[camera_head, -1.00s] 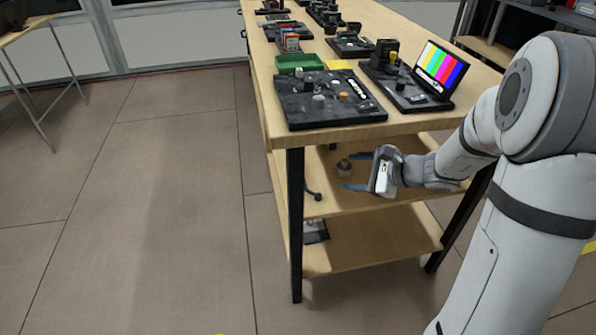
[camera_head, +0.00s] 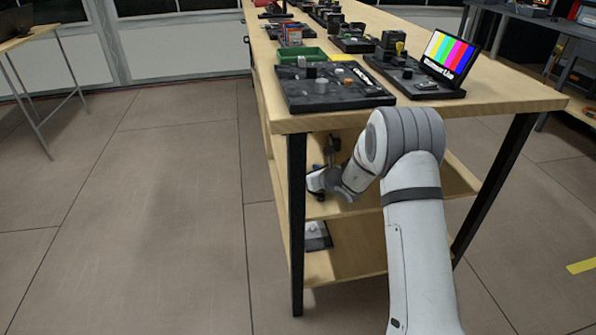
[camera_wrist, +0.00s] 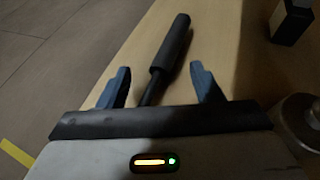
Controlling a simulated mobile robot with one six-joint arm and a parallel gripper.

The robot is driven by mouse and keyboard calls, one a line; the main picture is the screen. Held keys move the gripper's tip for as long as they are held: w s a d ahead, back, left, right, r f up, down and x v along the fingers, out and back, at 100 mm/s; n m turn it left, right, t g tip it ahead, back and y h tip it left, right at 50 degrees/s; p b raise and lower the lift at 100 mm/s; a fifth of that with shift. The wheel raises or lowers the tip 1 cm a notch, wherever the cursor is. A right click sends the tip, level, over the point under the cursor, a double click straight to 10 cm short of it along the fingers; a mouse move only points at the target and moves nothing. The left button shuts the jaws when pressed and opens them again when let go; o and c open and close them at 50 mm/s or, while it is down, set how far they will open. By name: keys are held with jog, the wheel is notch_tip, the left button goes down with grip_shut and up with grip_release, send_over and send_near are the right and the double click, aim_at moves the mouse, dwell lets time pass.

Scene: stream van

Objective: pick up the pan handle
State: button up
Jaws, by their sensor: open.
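The pan handle (camera_wrist: 170,52) is a dark rod with a thicker grip, lying slantwise over the pale wooden shelf in the wrist view. My gripper (camera_wrist: 162,84) is open, with its two blue fingertips on either side of the handle's near, thinner part. Gaps show between the handle and both fingers. In the head view my gripper (camera_head: 318,181) is at the middle shelf, just right of the near table leg, and its fingers cannot be made out. The handle cannot be told apart there.
In the wrist view a black block (camera_wrist: 291,22) stands at the upper right and a round grey object (camera_wrist: 299,115) at the right edge. In the head view the tabletop (camera_head: 455,110) is above my gripper, the black leg (camera_head: 296,225) beside it, and a lower shelf (camera_head: 350,265) below.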

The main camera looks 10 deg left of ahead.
jog(key=shift+x, duration=1.5)
jog(key=shift+d, duration=0.1)
jog(key=shift+c, duration=0.3)
jog(key=c, duration=1.2)
jog(key=shift+o, duration=0.2)
